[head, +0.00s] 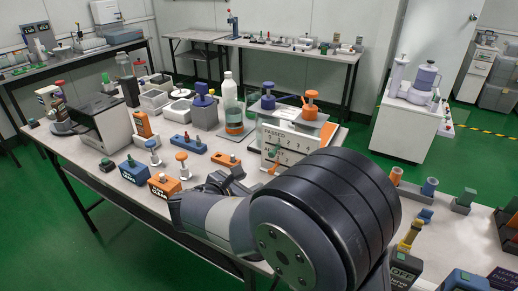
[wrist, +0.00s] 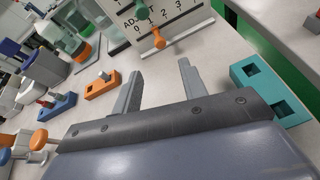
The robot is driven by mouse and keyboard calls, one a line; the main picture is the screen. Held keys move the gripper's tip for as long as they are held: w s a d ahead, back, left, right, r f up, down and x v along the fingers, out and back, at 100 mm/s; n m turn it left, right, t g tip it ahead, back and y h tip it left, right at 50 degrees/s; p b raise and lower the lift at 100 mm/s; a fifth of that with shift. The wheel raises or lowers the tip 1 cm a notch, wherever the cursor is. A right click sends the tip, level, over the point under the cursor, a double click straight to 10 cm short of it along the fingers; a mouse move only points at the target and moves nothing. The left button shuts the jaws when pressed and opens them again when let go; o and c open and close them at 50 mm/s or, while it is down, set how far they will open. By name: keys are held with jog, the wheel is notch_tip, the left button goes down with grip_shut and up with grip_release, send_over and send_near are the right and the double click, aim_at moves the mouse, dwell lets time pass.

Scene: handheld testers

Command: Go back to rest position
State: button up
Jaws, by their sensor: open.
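My gripper (wrist: 160,68) is open, with its two grey fingers apart and nothing between them in the wrist view. It is over the light worktop, in front of a white scale panel (wrist: 172,18) with an orange peg (wrist: 157,38) and a green peg. In the head view the gripper (head: 226,181) is partly hidden behind my own dark arm, which reaches over the near table. The same panel (head: 285,143) stands just behind it, marked with numbers.
An orange block (wrist: 103,88) lies left of the fingers and a teal block with square holes (wrist: 270,88) lies to the right. Orange (head: 164,185) and blue (head: 134,172) testers stand left of my arm. Several small fixtures crowd the table's right end.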

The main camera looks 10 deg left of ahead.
aim_at(272, 173)
jog(key=b+x, duration=0.1)
jog(key=x, duration=0.8)
jog(key=shift+w+d+f, duration=0.1)
jog(key=shift+w+f, duration=0.1)
jog(key=shift+w, duration=0.05)
jog(key=shift+w+d+f+b, duration=0.15)
jog(key=shift+w+d+b, duration=0.15)
jog(key=shift+w, duration=0.05)
jog(key=shift+s+d, duration=0.1)
jog(key=shift+d, duration=0.05)
